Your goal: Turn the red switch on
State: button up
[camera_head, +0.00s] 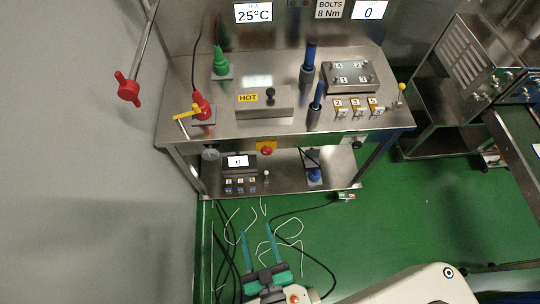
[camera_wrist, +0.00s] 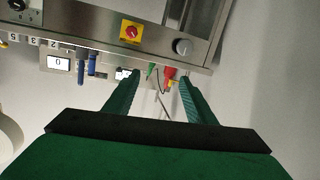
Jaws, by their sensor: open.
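The red switch (camera_head: 266,150) is a small red knob on a yellow plate on the front edge of the steel bench. In the wrist view the red switch (camera_wrist: 131,32) shows upside-down on the bench front, up and left of the fingertips. My gripper (camera_head: 258,243) has two teal fingers, spread apart with nothing between them. It is low in front of the bench, over the green floor, and apart from the switch. The fingers of my gripper (camera_wrist: 160,85) also show open in the wrist view.
A grey knob (camera_head: 210,154) sits left of the switch on the bench front. A lower shelf (camera_head: 285,180) holds a display box and a blue tool. Loose cables (camera_head: 290,235) lie on the floor near my gripper. A grey wall (camera_head: 90,200) stands on the left.

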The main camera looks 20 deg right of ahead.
jog(key=w+d+f+h, duration=0.2)
jog(key=w+d+f, duration=0.3)
jog(key=w, duration=0.4)
jog(key=t+h, duration=0.1)
jog(key=h, duration=0.1)
send_near(267, 153)
jog(key=x, duration=0.8)
jog(key=shift+w+d, duration=0.1)
jog(key=shift+w, duration=0.3)
jog(key=c, duration=1)
jog(key=shift+c, duration=0.2)
